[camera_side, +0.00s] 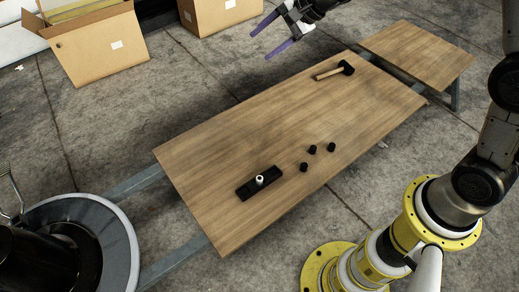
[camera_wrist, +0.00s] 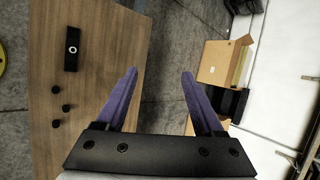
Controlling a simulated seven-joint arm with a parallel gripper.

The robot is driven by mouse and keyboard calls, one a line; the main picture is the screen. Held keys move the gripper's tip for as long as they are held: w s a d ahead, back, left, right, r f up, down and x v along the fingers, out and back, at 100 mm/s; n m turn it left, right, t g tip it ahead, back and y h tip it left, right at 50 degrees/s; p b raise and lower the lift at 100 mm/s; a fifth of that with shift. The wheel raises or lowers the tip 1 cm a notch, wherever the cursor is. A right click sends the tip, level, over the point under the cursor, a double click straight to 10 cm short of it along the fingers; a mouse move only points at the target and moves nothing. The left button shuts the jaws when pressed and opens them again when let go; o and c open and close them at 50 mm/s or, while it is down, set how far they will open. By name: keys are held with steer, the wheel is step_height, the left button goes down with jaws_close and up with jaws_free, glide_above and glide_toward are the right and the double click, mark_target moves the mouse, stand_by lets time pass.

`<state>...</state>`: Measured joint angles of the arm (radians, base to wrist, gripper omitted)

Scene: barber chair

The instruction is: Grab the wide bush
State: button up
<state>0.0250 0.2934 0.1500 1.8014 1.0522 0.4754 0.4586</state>
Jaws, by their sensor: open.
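Three small black bushes stand on the wooden table, one near the front (camera_side: 304,167), one behind it (camera_side: 312,149) and one to the right (camera_side: 331,147). They look alike in size, and I cannot tell which is the wide one. In the wrist view they show at the left (camera_wrist: 55,123), (camera_wrist: 66,107), (camera_wrist: 56,89). A black block (camera_side: 246,188) with a light pin (camera_side: 260,180) lies near them; the block also shows in the wrist view (camera_wrist: 71,60). My gripper (camera_side: 260,46), with purple fingers, is open and empty, raised near the table's far edge, well away from the bushes.
A mallet (camera_side: 335,70) lies at the table's far right end. The wooden table (camera_side: 230,140) is clear between mallet and block. Cardboard boxes (camera_side: 100,45) stand on the floor behind. A round grey chair base (camera_side: 115,235) is at the lower left.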

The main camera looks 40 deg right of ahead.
steer(key=w+d+f+m+g, duration=0.1)
steer(key=w+f+m, duration=0.1)
steer(key=f, duration=0.6)
steer(key=w+f+m, duration=0.2)
steer(key=w+f, duration=0.1)
steer(key=f, duration=0.4)
steer(key=m+g, duration=0.3)
steer(key=g, duration=0.2)
glide_toward(259, 181)
step_height(259, 181, down, 2)
steer(key=shift+f+h, duration=0.1)
steer(key=shift+h, duration=0.3)
steer(key=shift+t, duration=0.3)
steer(key=shift+w+a+x, duration=0.1)
steer(key=shift+w+x, duration=0.1)
steer(key=shift+x, duration=1.35)
steer(key=shift+w+a+x, duration=0.1)
steer(key=shift+w+x, duration=0.15)
steer(key=shift+x, duration=1.3)
jaws_close()
